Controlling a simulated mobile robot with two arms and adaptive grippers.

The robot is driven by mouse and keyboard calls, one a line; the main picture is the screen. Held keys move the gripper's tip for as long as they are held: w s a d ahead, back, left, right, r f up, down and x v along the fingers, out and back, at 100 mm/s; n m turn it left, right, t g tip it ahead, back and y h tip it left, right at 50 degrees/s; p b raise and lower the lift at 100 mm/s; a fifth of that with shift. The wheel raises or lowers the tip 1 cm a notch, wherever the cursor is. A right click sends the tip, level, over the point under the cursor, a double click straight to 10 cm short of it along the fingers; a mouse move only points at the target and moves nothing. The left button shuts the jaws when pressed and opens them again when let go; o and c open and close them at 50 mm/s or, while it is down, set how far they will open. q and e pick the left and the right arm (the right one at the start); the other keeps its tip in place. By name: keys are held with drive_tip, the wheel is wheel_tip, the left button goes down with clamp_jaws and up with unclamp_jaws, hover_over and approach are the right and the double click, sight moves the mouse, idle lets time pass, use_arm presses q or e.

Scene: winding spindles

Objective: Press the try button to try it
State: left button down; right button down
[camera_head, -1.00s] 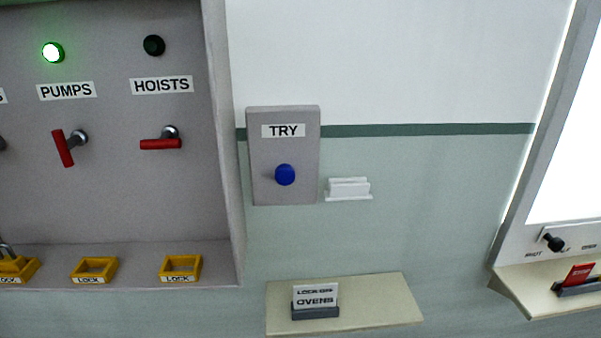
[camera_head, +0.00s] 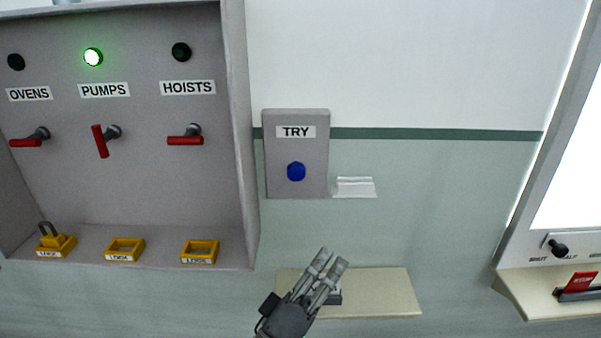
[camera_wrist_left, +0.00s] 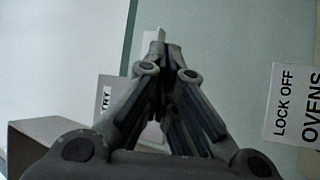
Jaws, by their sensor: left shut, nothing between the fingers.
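The TRY box (camera_head: 314,150) is a grey panel on the wall with a blue button (camera_head: 296,171) under its TRY label. My left gripper (camera_head: 334,256) is below the box, in front of the small shelf, with its fingers pointing up. It is apart from the button and holds nothing. In the left wrist view the gripper (camera_wrist_left: 165,50) has its fingertips together, and part of the TRY box (camera_wrist_left: 108,92) shows behind the left finger; the button is hidden there. My right gripper is not in view.
A grey cabinet (camera_head: 140,190) on the left has OVENS, PUMPS and HOISTS levers; the PUMPS lamp (camera_head: 93,57) glows green. A cream shelf (camera_head: 385,292) is below the box. The LOCK OFF OVENS card (camera_wrist_left: 292,105) shows in the wrist view. A white holder (camera_head: 355,187) is on the wall.

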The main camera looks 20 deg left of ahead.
sight(296, 173)
use_arm(q)
drive_tip(key=s+a+r+n+t+y, duration=0.1)
drive_tip(key=a+r+n+t+y, duration=0.1)
drive_tip(key=r+n, duration=0.2)
drive_tip(key=s+a+r+n+t+y, duration=0.1)
drive_tip(key=a+r+n+t+y, duration=0.1)
drive_tip(key=r+n, duration=0.3)
drive_tip(key=shift+s+r+t+y, duration=0.15)
drive_tip(key=shift+r+t+y, duration=0.45)
drive_tip(key=shift+t+y, duration=0.15)
drive_tip(key=shift+w+a+b, duration=0.1)
drive_tip(key=shift+w+a, duration=0.3)
drive_tip(key=shift+w, duration=1.05)
drive_tip(key=shift+w+a+b, duration=0.15)
drive_tip(key=shift+w+a, duration=0.2)
drive_tip(key=shift+w, duration=1.05)
drive_tip(key=shift+w+a+b, duration=0.1)
drive_tip(key=shift+w+a, duration=0.3)
drive_tip(key=shift+w, duration=1.05)
drive_tip(key=shift+w+a, duration=0.1)
drive_tip(key=shift+w, duration=0.3)
